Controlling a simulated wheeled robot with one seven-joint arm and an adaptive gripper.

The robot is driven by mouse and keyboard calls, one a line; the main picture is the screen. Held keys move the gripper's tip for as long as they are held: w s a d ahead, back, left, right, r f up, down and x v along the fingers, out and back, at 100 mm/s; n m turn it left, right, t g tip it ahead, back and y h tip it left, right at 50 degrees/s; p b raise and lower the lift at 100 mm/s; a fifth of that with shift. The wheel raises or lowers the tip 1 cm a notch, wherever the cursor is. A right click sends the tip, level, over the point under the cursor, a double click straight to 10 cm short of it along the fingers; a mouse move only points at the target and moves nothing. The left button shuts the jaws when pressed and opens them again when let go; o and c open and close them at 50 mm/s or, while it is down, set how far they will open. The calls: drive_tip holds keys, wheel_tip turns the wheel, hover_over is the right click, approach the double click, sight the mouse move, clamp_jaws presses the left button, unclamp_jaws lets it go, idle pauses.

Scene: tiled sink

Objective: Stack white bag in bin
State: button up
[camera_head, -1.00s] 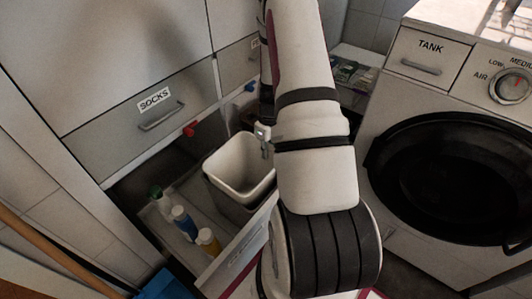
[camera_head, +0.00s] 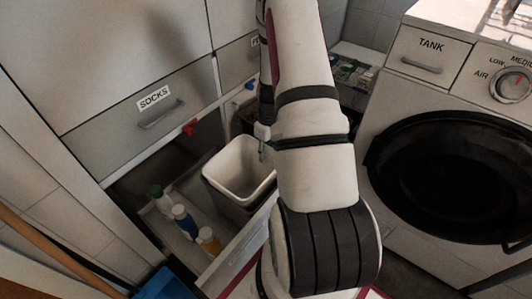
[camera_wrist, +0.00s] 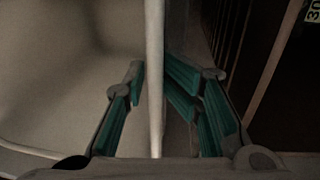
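A white open-topped bin (camera_head: 228,186) stands in the low pull-out drawer, left of my arm in the head view. A greyer container wall shows just below it. I cannot make out a separate white bag. My gripper (camera_head: 265,146) is at the bin's far right rim, partly hidden by my arm. In the wrist view, my gripper's (camera_wrist: 153,68) green-padded fingers are apart, one on each side of a thin pale upright wall (camera_wrist: 155,30), which looks like the bin's wall. The right fingertip is close to the wall; a gap shows on the left.
Several bottles, including a blue-labelled one (camera_head: 184,220), stand in the drawer (camera_head: 238,250) left of the bin. The cabinet with the SOCKS drawer (camera_head: 140,125) rises behind. A dryer with a round black door (camera_head: 450,180) stands on the right.

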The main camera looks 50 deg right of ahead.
wheel_tip(320, 180, up, 12)
drive_tip(key=d+p, duration=0.1)
drive_tip(key=p, duration=0.2)
drive_tip(key=s+a+r+n, duration=0.1)
drive_tip(key=a+r+n, duration=1.4)
drive_tip(key=a+r, duration=0.45)
drive_tip(key=s+a+r+n, duration=0.3)
drive_tip(key=s+n, duration=0.3)
drive_tip(key=s, duration=0.1)
drive_tip(key=s+a+r+n+h, duration=0.1)
drive_tip(key=s+a+r+n, duration=0.2)
drive_tip(key=s+n, duration=0.4)
drive_tip(key=s+a+r+n+t, duration=0.1)
drive_tip(key=s+a+r+n, duration=0.2)
drive_tip(key=s+n, duration=0.3)
drive_tip(key=shift+s+a+r+n, duration=0.2)
drive_tip(key=shift+s+a+n, duration=0.2)
drive_tip(key=shift+a+n, duration=0.4)
drive_tip(key=shift+a, duration=0.1)
